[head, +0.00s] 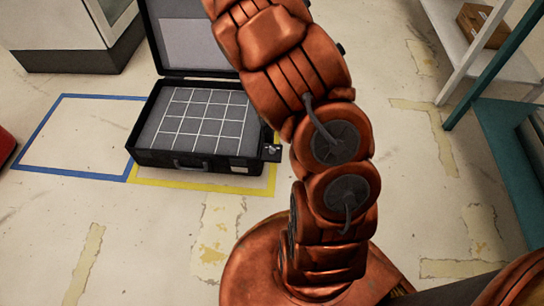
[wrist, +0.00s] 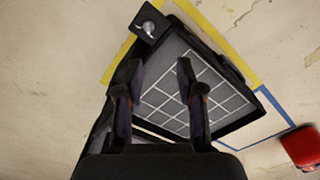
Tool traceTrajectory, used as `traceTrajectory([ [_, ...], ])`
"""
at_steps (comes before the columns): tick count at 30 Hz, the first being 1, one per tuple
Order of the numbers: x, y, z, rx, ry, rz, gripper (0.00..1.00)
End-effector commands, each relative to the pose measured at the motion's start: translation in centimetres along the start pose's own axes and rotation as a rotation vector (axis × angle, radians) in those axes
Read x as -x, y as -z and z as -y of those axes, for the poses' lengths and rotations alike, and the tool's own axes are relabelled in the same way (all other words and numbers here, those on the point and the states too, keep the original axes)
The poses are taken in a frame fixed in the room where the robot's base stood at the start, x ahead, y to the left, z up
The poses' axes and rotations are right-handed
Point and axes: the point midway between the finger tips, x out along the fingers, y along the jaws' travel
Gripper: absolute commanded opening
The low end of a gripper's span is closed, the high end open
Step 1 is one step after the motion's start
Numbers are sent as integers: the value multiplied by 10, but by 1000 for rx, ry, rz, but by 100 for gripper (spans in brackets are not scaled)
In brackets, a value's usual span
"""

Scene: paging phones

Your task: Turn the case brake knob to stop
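An open black case (head: 240,166) with a grey, white-gridded interior stands on the floor in the head view, its lid raised at the back. The case also fills the middle of the wrist view (wrist: 262,106). A small brake knob (wrist: 149,28) with a light metallic lever sits on a dark square plate at the case's corner in the wrist view. It shows small at the case's right side in the head view (head: 273,148). My gripper (wrist: 159,73) is open and empty above the case, its fingers apart and short of the knob. In the head view my arm hides the gripper.
Yellow tape (head: 203,187) borders the case and a blue tape outline (head: 60,171) lies to its left. A white shelf with a cardboard box (head: 483,25) and a teal frame (head: 490,75) stand at the right. A red object (wrist: 301,147) lies off to one side.

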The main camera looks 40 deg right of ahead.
Motion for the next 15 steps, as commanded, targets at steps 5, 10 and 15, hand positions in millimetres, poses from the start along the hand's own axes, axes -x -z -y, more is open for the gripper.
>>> traceTrajectory([
  [5,-92,14,-19,33,3,-5,38],
  [10,-132,23,-28,57,5,-16,38],
  [15,-146,26,-30,67,5,-20,38],
])
